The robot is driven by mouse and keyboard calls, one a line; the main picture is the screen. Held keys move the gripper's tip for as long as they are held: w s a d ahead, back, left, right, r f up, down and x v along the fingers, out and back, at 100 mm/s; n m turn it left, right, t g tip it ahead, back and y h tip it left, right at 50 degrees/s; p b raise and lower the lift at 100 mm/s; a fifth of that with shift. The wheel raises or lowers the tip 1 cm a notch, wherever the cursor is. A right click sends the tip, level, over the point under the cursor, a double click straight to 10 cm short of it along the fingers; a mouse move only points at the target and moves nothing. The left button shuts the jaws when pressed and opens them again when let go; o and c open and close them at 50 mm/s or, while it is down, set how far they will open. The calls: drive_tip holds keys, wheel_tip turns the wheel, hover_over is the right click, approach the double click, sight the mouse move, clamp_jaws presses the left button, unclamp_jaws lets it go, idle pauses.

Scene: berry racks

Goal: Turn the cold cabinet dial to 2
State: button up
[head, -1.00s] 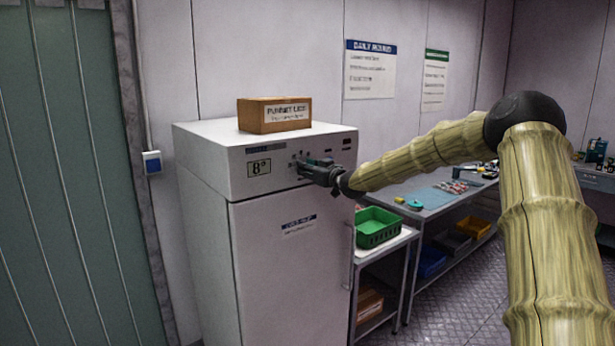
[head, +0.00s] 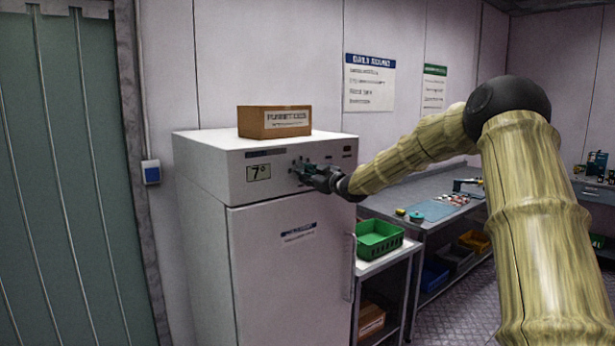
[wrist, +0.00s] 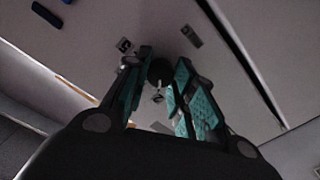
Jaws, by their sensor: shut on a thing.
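The cold cabinet (head: 290,260) is a tall white unit with a door below and a control panel on top. Its display (head: 259,173) reads 7°. My gripper (head: 302,172) is at the panel, right of the display. In the wrist view its two teal-padded fingers stand on either side of the round dark dial (wrist: 158,72), and they are shut on it. In the head view the gripper hides the dial and most of its markings.
A brown cardboard box (head: 274,122) sits on the cabinet's top. A green crate (head: 378,240) stands on a shelf unit just right of the cabinet. A workbench (head: 430,232) with small items runs behind my arm.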

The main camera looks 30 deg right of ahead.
drive_tip(key=shift+r, duration=0.1)
drive_tip(key=o, duration=1)
drive_tip(key=shift+o, duration=0.2)
drive_tip(key=shift+s, duration=0.1)
drive_tip(key=s+d, duration=0.1)
drive_tip(key=s, duration=1)
drive_tip(key=shift+s, duration=0.4)
